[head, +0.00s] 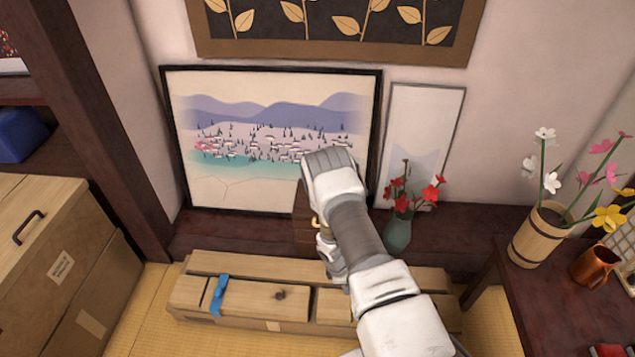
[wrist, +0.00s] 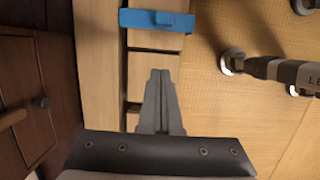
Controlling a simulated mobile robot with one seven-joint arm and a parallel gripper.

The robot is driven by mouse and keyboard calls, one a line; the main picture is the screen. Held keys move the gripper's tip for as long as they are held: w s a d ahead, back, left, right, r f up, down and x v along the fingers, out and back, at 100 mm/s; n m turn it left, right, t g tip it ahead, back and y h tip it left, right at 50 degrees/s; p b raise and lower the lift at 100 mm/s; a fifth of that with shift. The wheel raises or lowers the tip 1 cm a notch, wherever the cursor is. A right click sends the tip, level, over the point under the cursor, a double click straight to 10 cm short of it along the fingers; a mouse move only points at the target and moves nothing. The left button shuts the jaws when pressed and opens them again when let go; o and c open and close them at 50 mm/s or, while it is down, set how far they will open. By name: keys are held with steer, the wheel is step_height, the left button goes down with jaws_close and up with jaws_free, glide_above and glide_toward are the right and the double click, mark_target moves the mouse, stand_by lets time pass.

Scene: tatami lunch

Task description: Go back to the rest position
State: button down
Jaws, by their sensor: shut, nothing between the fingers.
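My gripper (wrist: 158,78) shows in the wrist view with its two fingers together and nothing between them. It is over a long low wooden box (wrist: 98,60) with slats and gaps. In the head view my arm reaches forward above this wooden box (head: 255,297), and the fingers are hidden behind the arm. A blue strap or clip (head: 218,295) lies across the left part of the box. It also shows in the wrist view, just beyond the fingertips (wrist: 157,20).
A framed landscape (head: 270,115) leans on the wall behind my arm. A vase with red flowers (head: 398,232) stands close to the arm's right. A dark table (head: 515,290) with a wooden flower bucket (head: 537,238) is at right. A wooden chest (head: 40,225) stands at left.

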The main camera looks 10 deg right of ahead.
steer(key=w+a+r+m+t, duration=0.1)
steer(key=w+r+m, duration=0.25)
steer(key=r, duration=0.95)
steer(key=w+r+m+t, duration=0.15)
steer(key=w+r, duration=0.35)
steer(key=r, duration=0.9)
steer(key=s+a+r+m+t+y, duration=0.1)
steer(key=s+a+r+m, duration=0.15)
steer(key=s+r, duration=0.75)
steer(key=s+a+r+m+t, duration=0.1)
steer(key=r+m, duration=0.2)
steer(key=r, duration=1.4)
steer(key=s+a+r+m+t+y, duration=0.15)
steer(key=s+r, duration=0.25)
steer(key=s, duration=0.4)
steer(key=s+a+r+m, duration=0.2)
steer(key=s+r, duration=0.2)
steer(key=s, duration=0.4)
step_height(320, 180, up, 23)
steer(key=p, duration=2.3)
steer(key=shift+s+d+f, duration=0.15)
steer(key=shift+s+d, duration=0.05)
